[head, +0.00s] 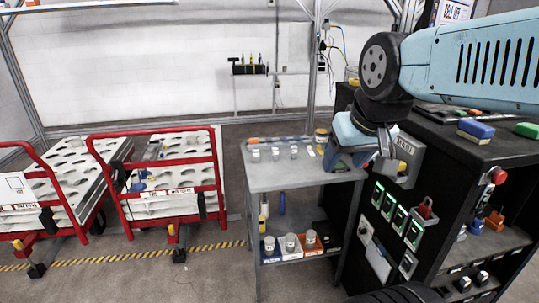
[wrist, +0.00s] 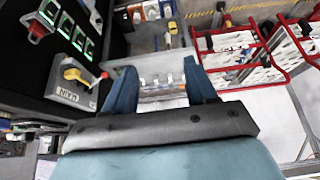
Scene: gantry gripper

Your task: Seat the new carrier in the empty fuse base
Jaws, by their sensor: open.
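My gripper (head: 358,162) hangs near the right end of the grey table, beside the dark cabinet. In the wrist view my gripper (wrist: 160,66) has its two blue fingers wide apart with nothing held between them. Several small whitish pieces (head: 276,153) stand in a row on the tabletop; I cannot tell which is the new carrier. Several green-lit units (head: 388,207) run down the cabinet front, also in the wrist view (wrist: 65,25). I cannot tell which fuse base is empty.
A grey MAIN box (head: 408,160) with a yellow handle is close to my gripper. The grey table (head: 283,179) has coloured bins (head: 270,257) with round pieces below. Red-railed carts (head: 160,215) stand left. Floor is clear in front.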

